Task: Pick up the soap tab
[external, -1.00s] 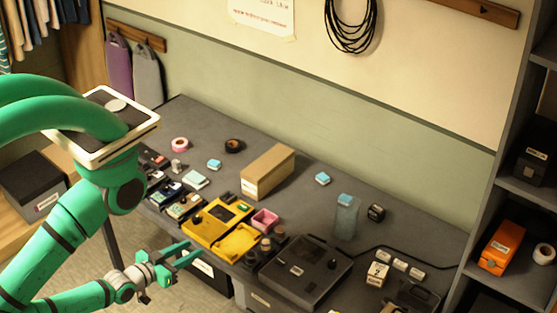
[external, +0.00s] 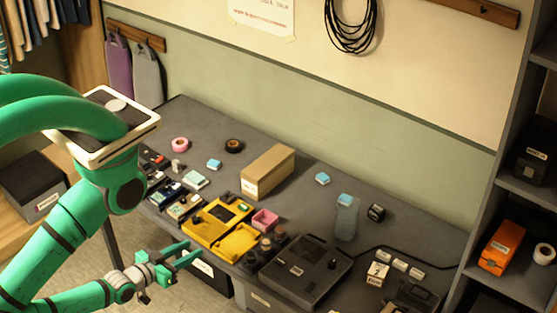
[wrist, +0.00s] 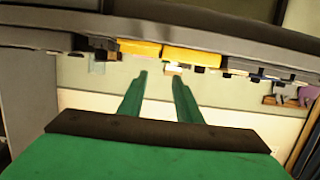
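No thing in view is plainly marked as the soap tab, so I cannot tell which one it is. Small blue-and-white blocks lie on the grey table: one at the back left (external: 214,164) and one right of the cardboard box (external: 322,178). Another blue block (external: 346,199) sits at the top of a clear container (external: 345,222). Several small white blocks (external: 399,264) lie at the right. My gripper (external: 187,253) is at the table's front edge, near the yellow case. In the wrist view its two green fingers (wrist: 158,77) are apart with nothing between them.
An open yellow case (external: 201,232), a pink tray (external: 265,220) and a dark case (external: 304,272) crowd the front of the table (external: 290,215). A cardboard box (external: 268,172) stands behind. A shelf (external: 525,190) is at the right. Bare tabletop shows between the box and clear container.

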